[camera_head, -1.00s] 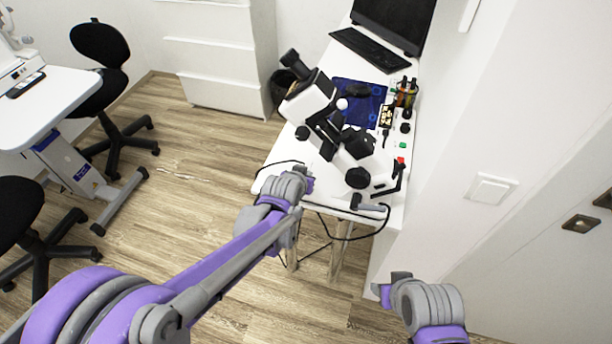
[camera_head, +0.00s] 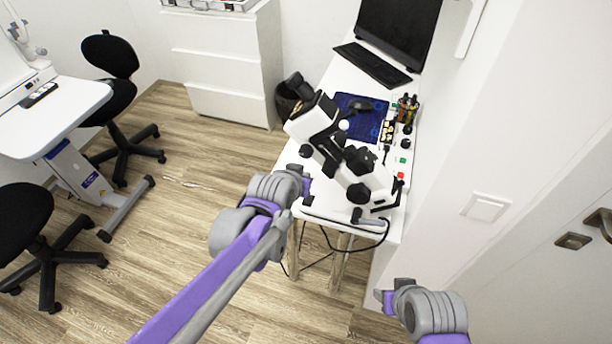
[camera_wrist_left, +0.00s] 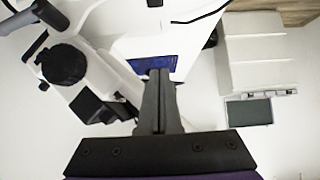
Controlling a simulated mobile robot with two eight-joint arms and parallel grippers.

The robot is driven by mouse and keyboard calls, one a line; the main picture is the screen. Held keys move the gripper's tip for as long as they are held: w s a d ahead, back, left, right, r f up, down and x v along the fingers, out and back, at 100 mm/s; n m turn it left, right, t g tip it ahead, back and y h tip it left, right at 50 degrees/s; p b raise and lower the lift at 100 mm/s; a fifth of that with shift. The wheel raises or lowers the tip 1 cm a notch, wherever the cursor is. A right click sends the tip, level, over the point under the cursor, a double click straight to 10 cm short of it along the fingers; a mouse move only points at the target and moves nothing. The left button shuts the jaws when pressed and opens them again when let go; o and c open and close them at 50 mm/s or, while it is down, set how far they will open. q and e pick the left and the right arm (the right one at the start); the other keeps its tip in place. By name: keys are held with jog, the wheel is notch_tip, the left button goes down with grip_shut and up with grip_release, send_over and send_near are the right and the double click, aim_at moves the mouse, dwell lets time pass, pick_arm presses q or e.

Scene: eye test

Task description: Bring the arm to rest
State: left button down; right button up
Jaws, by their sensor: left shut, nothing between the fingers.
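My left arm is purple and grey. In the head view its gripper (camera_head: 304,189) is at the front left corner of the white desk, just left of the microscope (camera_head: 318,118). In the left wrist view the gripper's dark fingers (camera_wrist_left: 160,82) are together with nothing between them. The microscope (camera_wrist_left: 65,64) fills the left of that view, beside the fingers. I cannot tell the exact gap to the desk. My right gripper (camera_head: 388,297) is low, in front of the desk near the wall. Its finger opening is too small to judge.
The white desk (camera_head: 318,205) holds a blue mat (camera_head: 356,126), a keyboard (camera_head: 373,64), a monitor (camera_head: 398,30) and pens (camera_head: 405,108). A black cable (camera_head: 350,249) hangs at its front edge. A drawer cabinet (camera_head: 222,60) and black chairs (camera_head: 110,56) stand left. Floor between is clear.

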pick_arm(q)
jog(key=shift+s+r, duration=0.1)
jog(key=shift+r, duration=0.05)
dwell(0.4)
jog(key=s+a+n+g+y+p, duration=0.1)
jog(key=s+a+g+p, duration=0.1)
jog(key=s+a, duration=0.6)
jog(key=s+a+f+n+g+y+p, duration=0.1)
jog(key=s+a, duration=0.7)
jog(key=s, duration=0.8)
jog(key=shift+s+a+f+n+g+y+p, duration=0.25)
jog(key=shift+n+g+y+p, duration=0.3)
jog(key=shift+n+p, duration=0.4)
pick_arm(e)
notch_tip(320, 180, up, 6)
jog(key=w, duration=0.1)
jog(key=shift+w, duration=0.2)
pick_arm(q)
jog(key=shift+r, duration=0.1)
pick_arm(e)
jog(key=shift+o, duration=0.3)
jog(key=shift+r, duration=0.1)
